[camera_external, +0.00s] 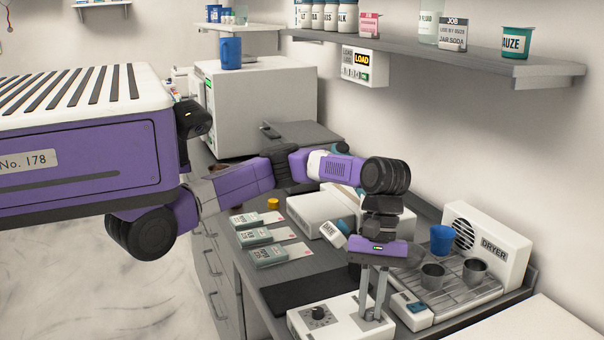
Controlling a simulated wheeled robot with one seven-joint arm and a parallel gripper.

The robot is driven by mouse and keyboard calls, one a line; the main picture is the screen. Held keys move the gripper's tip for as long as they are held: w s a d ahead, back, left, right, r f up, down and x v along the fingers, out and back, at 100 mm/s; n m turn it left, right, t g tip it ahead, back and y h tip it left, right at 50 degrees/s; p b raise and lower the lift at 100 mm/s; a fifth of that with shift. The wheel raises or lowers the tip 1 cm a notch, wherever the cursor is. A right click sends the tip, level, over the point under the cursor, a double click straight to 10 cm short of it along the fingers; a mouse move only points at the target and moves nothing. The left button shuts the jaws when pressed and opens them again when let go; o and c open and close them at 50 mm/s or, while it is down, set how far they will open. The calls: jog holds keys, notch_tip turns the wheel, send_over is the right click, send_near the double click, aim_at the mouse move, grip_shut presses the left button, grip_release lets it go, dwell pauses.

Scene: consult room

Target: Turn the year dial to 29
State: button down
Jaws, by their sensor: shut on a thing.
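A white box (345,331) stands at the front edge of the counter. A black dial (318,313) with marks around it sits on the left of its top. My gripper (372,314) points straight down over the right part of the same box, with its fingertips at the top face. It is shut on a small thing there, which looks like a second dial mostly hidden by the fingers. The numbers on the dials are too small to read, so I cannot tell the year setting.
A black mat (303,290) lies behind the box. Several green packets (257,236) lie to the left. A dryer (487,245) with a rack (455,289), metal cups (433,276) and a blue cup (442,239) stands at right. A shelf (470,61) hangs above.

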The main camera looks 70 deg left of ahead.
dwell(0.4)
jog(key=c, duration=1.4)
grip_release()
jog(key=shift+o, duration=0.2)
jog(key=p+v, duration=0.1)
jog(key=v, duration=0.6)
jog(key=shift+w+r, duration=0.15)
jog(key=shift+r, duration=0.2)
jog(key=shift+a, duration=0.15)
